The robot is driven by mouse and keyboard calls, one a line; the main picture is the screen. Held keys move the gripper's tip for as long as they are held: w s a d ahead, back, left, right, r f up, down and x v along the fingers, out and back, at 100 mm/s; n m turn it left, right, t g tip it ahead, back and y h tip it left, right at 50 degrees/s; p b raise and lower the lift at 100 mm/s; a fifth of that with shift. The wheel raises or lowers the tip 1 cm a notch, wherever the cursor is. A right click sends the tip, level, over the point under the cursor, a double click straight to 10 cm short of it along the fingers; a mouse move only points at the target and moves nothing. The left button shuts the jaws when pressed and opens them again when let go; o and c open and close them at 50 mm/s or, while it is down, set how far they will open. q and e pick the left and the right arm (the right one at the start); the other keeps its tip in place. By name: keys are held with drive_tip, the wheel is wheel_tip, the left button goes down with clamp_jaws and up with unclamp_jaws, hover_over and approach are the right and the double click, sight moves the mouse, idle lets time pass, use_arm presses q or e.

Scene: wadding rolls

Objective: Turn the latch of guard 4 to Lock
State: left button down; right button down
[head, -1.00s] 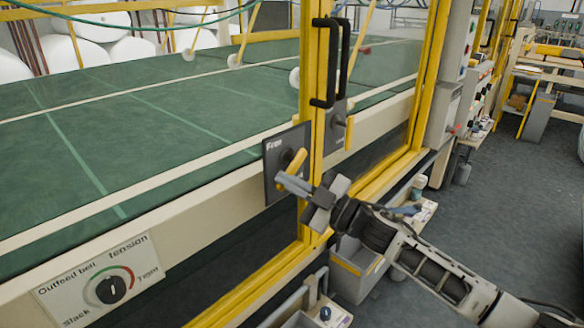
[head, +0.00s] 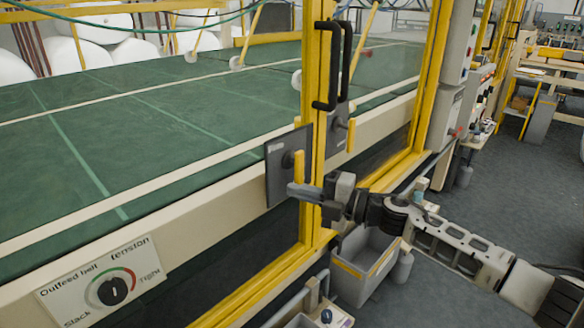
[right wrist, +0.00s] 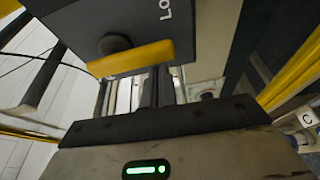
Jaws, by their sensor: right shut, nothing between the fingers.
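The latch is a yellow handle (head: 299,167) on a dark square plate (head: 274,174) at the guard's yellow post. The handle stands about upright in the head view. In the right wrist view the handle (right wrist: 132,58) lies across the plate (right wrist: 90,18), below a dark round hub (right wrist: 114,44). White letters "LO" show at the picture's top edge, the rest cut off. My right gripper (head: 292,189) is shut and empty, its tips close to the handle's lower end. I cannot tell whether they touch. My left gripper is out of view.
A black door handle (head: 331,65) stands above the latch on the yellow frame (head: 308,90). A second dark plate (head: 337,128) sits just right of the post. A tension dial (head: 112,291) is at lower left. A grey bin (head: 362,265) stands below my right arm.

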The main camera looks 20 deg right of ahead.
drive_tip(key=shift+w+d+n, duration=0.1)
drive_tip(key=shift+d+n, duration=0.1)
drive_tip(key=shift+n, duration=0.2)
drive_tip(key=shift+f, duration=0.1)
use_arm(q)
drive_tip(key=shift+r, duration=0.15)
